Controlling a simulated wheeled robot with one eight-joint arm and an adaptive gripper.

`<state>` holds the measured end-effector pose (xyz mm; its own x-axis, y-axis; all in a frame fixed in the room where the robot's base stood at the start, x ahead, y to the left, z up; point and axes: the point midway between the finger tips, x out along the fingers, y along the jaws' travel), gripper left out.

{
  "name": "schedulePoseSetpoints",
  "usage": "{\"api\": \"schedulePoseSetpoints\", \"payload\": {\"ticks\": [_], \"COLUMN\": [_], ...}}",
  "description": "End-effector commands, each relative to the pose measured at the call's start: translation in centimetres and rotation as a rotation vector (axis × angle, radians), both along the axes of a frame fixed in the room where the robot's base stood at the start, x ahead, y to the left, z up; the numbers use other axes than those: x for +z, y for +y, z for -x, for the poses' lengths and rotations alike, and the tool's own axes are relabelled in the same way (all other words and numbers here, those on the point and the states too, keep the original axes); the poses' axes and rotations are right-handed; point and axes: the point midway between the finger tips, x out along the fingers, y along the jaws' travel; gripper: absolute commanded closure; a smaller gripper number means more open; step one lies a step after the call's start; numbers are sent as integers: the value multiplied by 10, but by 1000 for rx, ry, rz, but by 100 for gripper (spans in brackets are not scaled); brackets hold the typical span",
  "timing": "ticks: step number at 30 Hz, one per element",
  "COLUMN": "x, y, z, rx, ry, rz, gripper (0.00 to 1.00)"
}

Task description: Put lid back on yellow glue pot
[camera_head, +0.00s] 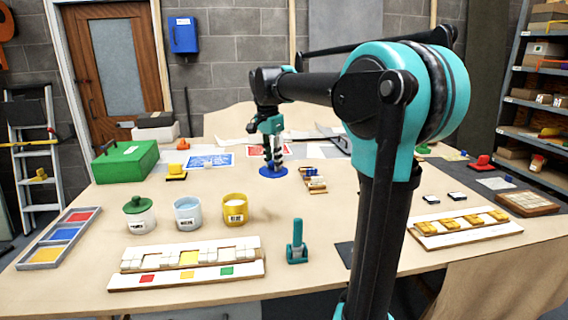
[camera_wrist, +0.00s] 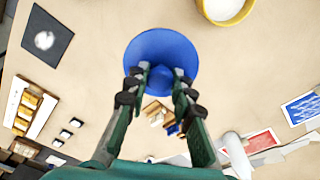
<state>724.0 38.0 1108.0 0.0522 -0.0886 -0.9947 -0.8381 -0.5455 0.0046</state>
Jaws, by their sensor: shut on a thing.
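The yellow glue pot (camera_head: 236,218) stands uncovered at the middle of the table, with pale contents inside. Its rim (camera_wrist: 229,22) shows at the top of the wrist view. A blue round lid (camera_head: 273,172) is under my gripper (camera_head: 273,158), behind and right of the yellow pot. In the wrist view the fingers of my gripper (camera_wrist: 161,74) are shut around the knob of the blue lid (camera_wrist: 160,46). I cannot tell whether the lid touches the table. No yellow lid is clearly seen.
The blue-banded pot (camera_head: 187,216) is open, left of the yellow pot. The pot with a green lid (camera_head: 139,215) stands further left. A mosaic panel (camera_head: 186,277) lies in front, and a teal-handled tool (camera_head: 297,246) stands to its right. A green box (camera_head: 125,162) is back left.

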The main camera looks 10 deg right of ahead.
Motion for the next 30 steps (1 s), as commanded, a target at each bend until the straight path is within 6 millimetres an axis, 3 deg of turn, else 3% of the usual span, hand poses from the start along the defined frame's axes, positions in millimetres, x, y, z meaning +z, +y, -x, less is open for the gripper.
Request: {"api": "schedulePoseSetpoints", "payload": {"ticks": [9,15,21,30], "x": [-17,-24,-28,-43], "y": [75,112,129,132], "z": [-18,-23,-25,-25], "rx": [671,1003,1166,1192], "ry": [-1,-11,-17,-19], "rz": [-9,-3,3,4], "gripper": [100,100,100,100]}}
